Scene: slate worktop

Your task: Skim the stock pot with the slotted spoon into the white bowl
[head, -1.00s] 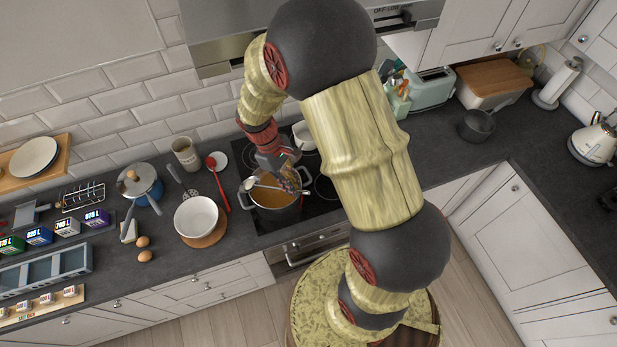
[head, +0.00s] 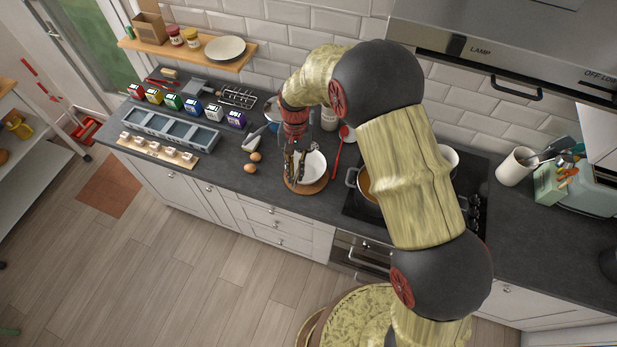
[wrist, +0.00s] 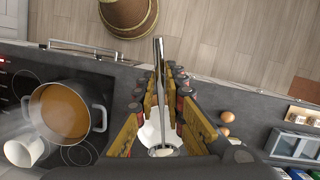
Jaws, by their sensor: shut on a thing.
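My gripper (head: 294,165) is shut on the steel handle of the slotted spoon (wrist: 159,60), over the white bowl (head: 316,168). The handle stands up between the fingers in the wrist view. The spoon's head shows low between the fingers there, over the bowl (wrist: 151,133); its slots cannot be made out, nor whether it touches the bowl. The bowl sits on a round wooden board (head: 305,187). The stock pot (head: 352,177) stands on the hob, partly hidden by my arm in the head view. The wrist view shows the pot (wrist: 98,118) with orange-brown stock.
A red-handled utensil (head: 337,155) lies between bowl and hob. Two eggs (head: 255,157) lie left of the bowl. A grey divided tray (head: 172,130) and several small coloured boxes (head: 190,105) stand farther left. A white mug (wrist: 24,150) is beside the pot.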

